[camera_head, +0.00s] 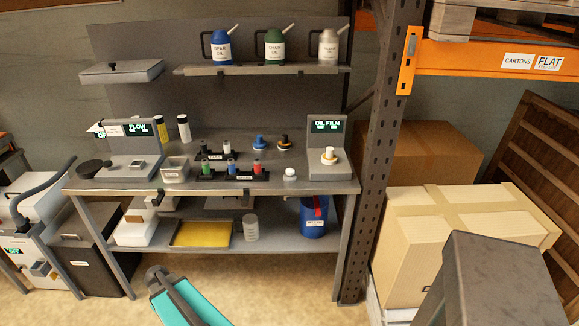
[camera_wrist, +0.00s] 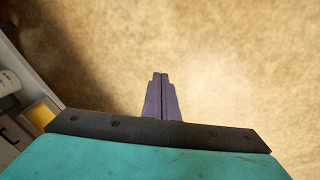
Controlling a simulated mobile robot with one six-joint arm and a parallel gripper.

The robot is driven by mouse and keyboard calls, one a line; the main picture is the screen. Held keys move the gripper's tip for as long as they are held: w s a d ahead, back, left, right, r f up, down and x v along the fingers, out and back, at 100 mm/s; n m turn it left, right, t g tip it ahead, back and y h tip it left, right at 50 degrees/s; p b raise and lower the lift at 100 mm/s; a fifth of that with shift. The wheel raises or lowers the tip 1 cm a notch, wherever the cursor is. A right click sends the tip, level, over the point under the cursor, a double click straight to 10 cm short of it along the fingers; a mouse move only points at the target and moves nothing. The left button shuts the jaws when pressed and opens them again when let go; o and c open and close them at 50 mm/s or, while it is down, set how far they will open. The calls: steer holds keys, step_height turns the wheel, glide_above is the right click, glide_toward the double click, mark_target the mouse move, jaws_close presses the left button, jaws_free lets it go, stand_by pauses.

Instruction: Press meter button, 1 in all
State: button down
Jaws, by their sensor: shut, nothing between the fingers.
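On the grey bench, a meter with a lit OIL FILM screen (camera_head: 328,127) stands at the right end. A small white and tan round piece sits on its base (camera_head: 329,172); I cannot tell if it is a button. Another meter with a lit FLOW screen (camera_head: 138,130) stands at the left, with a small square piece (camera_head: 137,164) on its base. My gripper (camera_wrist: 160,76) is shut and empty in the wrist view, over bare floor. In the head view my teal arm end is low in front of the bench, apart from both meters; its fingers are not clear there.
The bench top (camera_head: 275,182) holds racks of small bottles (camera_head: 245,166) and a white jar (camera_head: 290,174). Oil cans (camera_head: 274,48) stand on the shelf above. A yellow tray (camera_head: 203,234) is on the lower shelf. A dark rack post (camera_head: 382,150) and cartons (camera_head: 465,230) stand at the right.

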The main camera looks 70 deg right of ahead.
steer(key=w+d+r+m+t+h+p, duration=0.1)
steer(key=d+r, duration=0.5)
steer(key=d, duration=0.2)
steer(key=w+d+r+m+t+h+p, duration=0.1)
steer(key=d+r+p, duration=0.1)
steer(key=d+r, duration=0.5)
steer(key=s+d+r+h+p, duration=0.1)
steer(key=s+d+r, duration=0.2)
steer(key=d+r, duration=0.4)
steer(key=s+d+r+m+h+p, duration=0.1)
steer(key=s+d+r+p, duration=0.1)
steer(key=d+r, duration=0.5)
steer(key=s+d+r+m+h+p, duration=0.1)
steer(key=s+d+r, duration=0.4)
steer(key=d, duration=0.7)
steer(key=shift+s+d+r+h, duration=0.1)
steer(key=shift+d+r+h, duration=0.1)
steer(key=shift+r, duration=0.4)
steer(key=shift+d+r+h, duration=0.1)
steer(key=shift+d+r, duration=0.1)
steer(key=shift+r, duration=0.4)
step_height(320, 180, up, 10)
steer(key=m+g+h+p, duration=0.1)
steer(key=h+p, duration=0.1)
glide_above(289, 172)
steer(key=shift+f+b, duration=1.65)
steer(key=shift+f, duration=1.45)
steer(key=shift+f+b, duration=0.8)
steer(key=shift+f, duration=0.45)
steer(key=shift+f, duration=0.2)
